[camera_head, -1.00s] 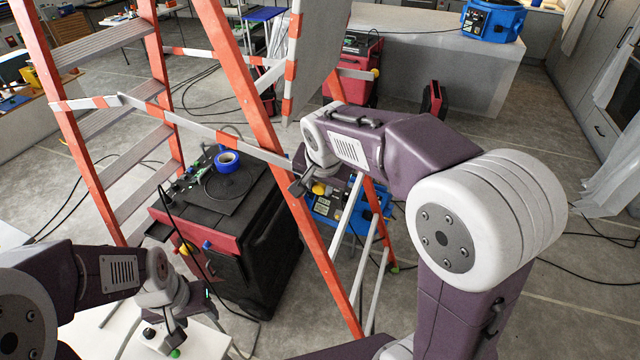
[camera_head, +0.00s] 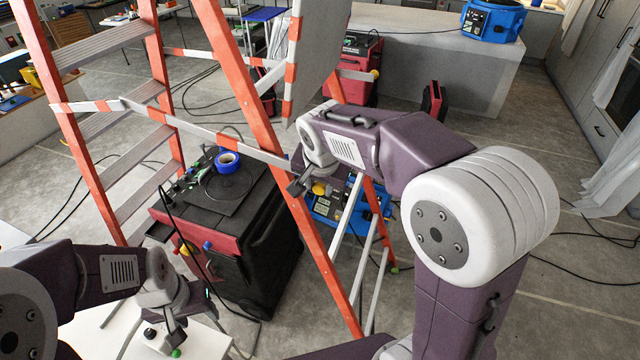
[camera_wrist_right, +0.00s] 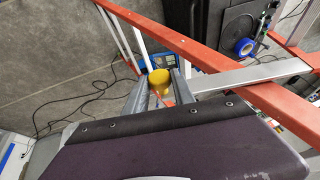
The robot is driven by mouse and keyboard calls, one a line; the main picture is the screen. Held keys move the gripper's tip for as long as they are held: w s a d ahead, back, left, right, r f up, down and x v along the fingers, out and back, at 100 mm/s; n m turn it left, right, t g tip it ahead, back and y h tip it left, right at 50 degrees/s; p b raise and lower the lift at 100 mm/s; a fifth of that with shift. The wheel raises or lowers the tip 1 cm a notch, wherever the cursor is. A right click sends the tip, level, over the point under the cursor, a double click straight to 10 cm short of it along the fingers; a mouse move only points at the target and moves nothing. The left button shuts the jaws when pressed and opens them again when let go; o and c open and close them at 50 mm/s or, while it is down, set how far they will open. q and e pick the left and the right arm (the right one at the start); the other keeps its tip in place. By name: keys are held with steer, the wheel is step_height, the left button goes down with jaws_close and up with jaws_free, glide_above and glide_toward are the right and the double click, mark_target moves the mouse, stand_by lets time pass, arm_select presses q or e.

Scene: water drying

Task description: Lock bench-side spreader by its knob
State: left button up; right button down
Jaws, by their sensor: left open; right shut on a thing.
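An orange stepladder (camera_head: 254,100) stands open in front of me. A spreader bar with orange and white bands (camera_head: 200,130) runs between its rails, and its pale bar (camera_wrist_right: 250,77) shows in the right wrist view. A yellow knob (camera_wrist_right: 159,80) sits between the fingers of my right gripper (camera_wrist_right: 160,92), which is shut on it. In the head view the knob (camera_head: 319,188) is partly covered by my right gripper (camera_head: 312,184), beside the ladder's right front rail. My left gripper (camera_head: 175,338) is open and empty above a white surface at the lower left.
A black and red machine cabinet (camera_head: 235,230) with a roll of blue tape (camera_head: 228,162) stands behind the ladder. A blue device (camera_head: 350,205) sits on the floor near the knob. A grey counter (camera_head: 450,75) stands at the back. Cables lie on the floor.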

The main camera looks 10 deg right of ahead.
step_height(320, 180, up, 3)
steer(key=g+h+p, duration=0.1)
steer(key=p, duration=0.2)
steer(key=shift+r, duration=0.1)
steer(key=shift+w+r+h+p, duration=0.1)
steer(key=shift+r+h+p, duration=0.15)
steer(key=shift+h, duration=0.25)
arm_select(q)
step_height(320, 180, up, 5)
steer(key=shift+w+f, duration=0.1)
steer(key=shift+f, duration=0.05)
arm_select(e)
steer(key=shift+f, duration=0.1)
steer(key=c, duration=1.1)
jaws_free()
arm_select(q)
steer(key=shift+f, duration=0.1)
arm_select(e)
steer(key=shift+o, duration=0.2)
arm_select(q)
step_height(320, 180, down, 2)
steer(key=shift+b, duration=1.1)
arm_select(e)
steer(key=v, duration=0.9)
steer(key=shift+w, duration=0.1)
